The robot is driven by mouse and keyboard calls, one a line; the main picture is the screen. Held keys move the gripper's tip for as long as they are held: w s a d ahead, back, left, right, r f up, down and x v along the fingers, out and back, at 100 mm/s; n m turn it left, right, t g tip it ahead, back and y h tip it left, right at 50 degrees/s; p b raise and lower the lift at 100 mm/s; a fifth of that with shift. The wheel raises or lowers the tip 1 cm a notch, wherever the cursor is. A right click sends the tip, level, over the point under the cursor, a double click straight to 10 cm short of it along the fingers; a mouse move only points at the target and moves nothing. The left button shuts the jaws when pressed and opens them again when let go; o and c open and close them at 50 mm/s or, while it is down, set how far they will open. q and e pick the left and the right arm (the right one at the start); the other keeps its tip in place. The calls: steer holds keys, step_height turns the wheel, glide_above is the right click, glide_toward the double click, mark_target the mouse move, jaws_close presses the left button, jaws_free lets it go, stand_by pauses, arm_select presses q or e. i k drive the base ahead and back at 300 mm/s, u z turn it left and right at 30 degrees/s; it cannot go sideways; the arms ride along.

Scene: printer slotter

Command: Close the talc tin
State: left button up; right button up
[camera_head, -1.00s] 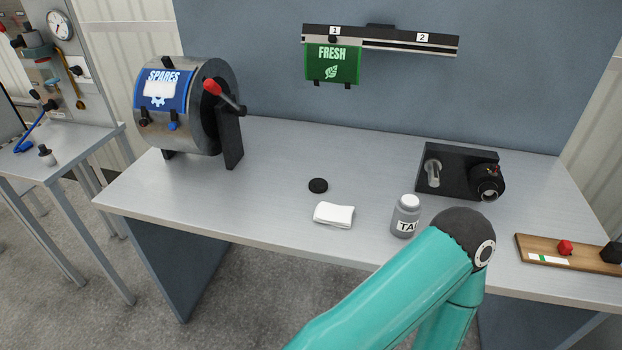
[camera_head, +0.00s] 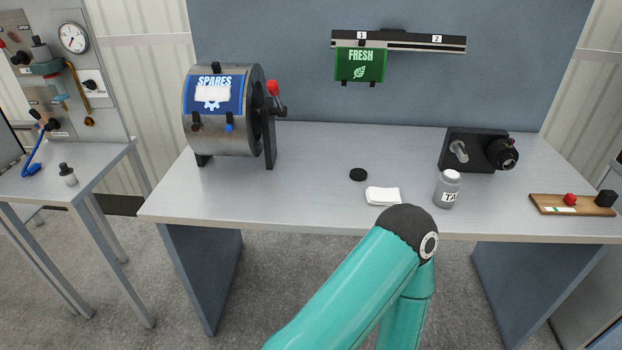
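The talc tin (camera_head: 447,190) is a small grey bottle with a pale top and a white label on which "TA" can be read. It stands upright near the front edge of the grey bench. A flat black disc (camera_head: 358,174), which looks like a lid, lies on the bench to the left of the tin and apart from it. A folded white cloth (camera_head: 383,196) lies between them, nearer the front edge. A teal arm of mine shows at the bottom, but neither gripper is in view.
A drum marked SPARES (camera_head: 220,110) with a red-knobbed crank stands at the bench's left. A black device (camera_head: 478,150) and a wooden board (camera_head: 572,205) are at the right. A green FRESH card (camera_head: 360,65) hangs from a rail behind. The bench's middle back is clear.

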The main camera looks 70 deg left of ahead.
mark_target(448, 184)
steer(key=u, duration=0.05)
steer(key=k, duration=0.95)
steer(key=u, duration=0.95)
steer(key=i, duration=1)
